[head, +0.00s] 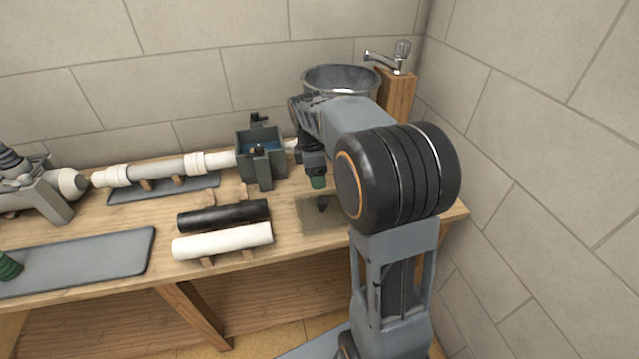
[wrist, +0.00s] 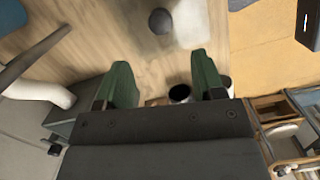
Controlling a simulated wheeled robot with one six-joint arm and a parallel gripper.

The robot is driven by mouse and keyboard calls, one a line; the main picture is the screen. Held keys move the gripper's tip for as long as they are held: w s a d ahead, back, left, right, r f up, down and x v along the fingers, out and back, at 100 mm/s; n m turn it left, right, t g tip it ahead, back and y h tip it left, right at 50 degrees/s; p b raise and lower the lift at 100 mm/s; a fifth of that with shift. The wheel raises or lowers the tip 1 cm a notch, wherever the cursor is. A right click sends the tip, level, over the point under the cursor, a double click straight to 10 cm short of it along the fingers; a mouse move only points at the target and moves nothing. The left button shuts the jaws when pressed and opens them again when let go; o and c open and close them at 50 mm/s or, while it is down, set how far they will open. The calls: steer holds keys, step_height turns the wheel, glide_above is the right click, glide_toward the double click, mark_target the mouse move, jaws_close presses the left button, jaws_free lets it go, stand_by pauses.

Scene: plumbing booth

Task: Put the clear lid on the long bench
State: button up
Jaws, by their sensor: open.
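The clear lid (head: 335,221) lies flat on the right end of the long wooden bench (head: 125,216). It is a see-through square plate with a dark knob (head: 322,204) on top. In the wrist view, the lid (wrist: 191,24) and its knob (wrist: 160,20) show beyond my fingertips, near the bench's edge. My gripper (head: 318,182) has green fingers and hangs just above the knob, apart from it as far as I can see. In the wrist view, my gripper (wrist: 163,78) is open, with nothing held between the fingers. My arm hides part of the bench's right end in the head view.
A grey open tank (head: 261,170) with blue inside stands behind and left of the lid. A black pipe (head: 223,216) and a white pipe (head: 222,242) lie left of it. A metal basin (head: 340,78) and tap (head: 401,58) stand at the back, near the right wall.

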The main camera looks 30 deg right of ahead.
steer(key=s+a+m+t, duration=0.1)
steer(key=s+a+m, duration=0.3)
steer(key=s+m, duration=0.2)
steer(key=s+a+f+m+t+y, duration=0.1)
steer(key=s+a+m+t, duration=0.1)
steer(key=s+a+m, duration=0.2)
steer(key=s+m, duration=0.3)
steer(key=s, duration=0.3)
steer(key=shift+s+a+m+t, duration=0.15)
steer(key=shift+s+m+t, duration=0.1)
steer(key=shift+m+t, duration=0.05)
